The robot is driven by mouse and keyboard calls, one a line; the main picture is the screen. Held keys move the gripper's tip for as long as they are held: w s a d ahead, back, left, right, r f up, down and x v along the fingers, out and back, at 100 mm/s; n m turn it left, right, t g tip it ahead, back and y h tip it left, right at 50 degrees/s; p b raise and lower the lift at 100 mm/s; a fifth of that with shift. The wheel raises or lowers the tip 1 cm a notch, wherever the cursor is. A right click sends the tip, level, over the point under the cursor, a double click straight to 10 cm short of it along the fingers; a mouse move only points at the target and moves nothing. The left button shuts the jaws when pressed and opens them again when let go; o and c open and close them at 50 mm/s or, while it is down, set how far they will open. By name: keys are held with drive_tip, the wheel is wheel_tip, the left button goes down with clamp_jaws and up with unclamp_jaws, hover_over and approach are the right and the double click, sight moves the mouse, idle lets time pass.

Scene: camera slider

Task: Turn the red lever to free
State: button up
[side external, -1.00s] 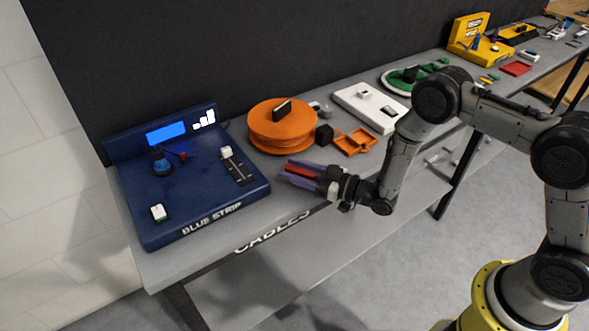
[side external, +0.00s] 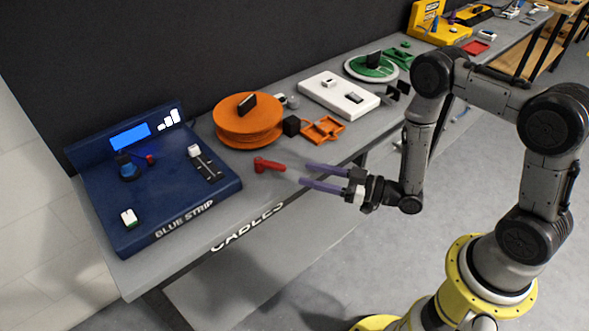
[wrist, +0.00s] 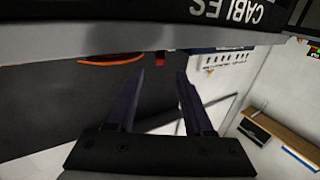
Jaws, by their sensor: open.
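The red lever (side external: 268,165) is on the grey bench top near its front edge, between the blue console and the orange reel. Its thicker end is at the left and its arm points right. My gripper (side external: 305,174) is open, with two purple fingers reaching left. The fingertips are to the right of the lever and apart from it, with nothing between them. In the wrist view my gripper (wrist: 160,74) is also open and empty. A small red patch shows beyond the fingertips there; I cannot tell if it is the lever. No lever marking is readable.
The blue console (side external: 160,205) stands at left and the orange reel (side external: 248,128) behind the lever. An orange tray (side external: 323,130) and a white panel (side external: 338,96) are farther right. The bench front edge carries the CABLES label (side external: 248,228). Open floor lies in front.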

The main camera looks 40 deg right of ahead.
drive_tip(key=shift+s+d, duration=0.3)
drive_tip(key=shift+s, duration=0.25)
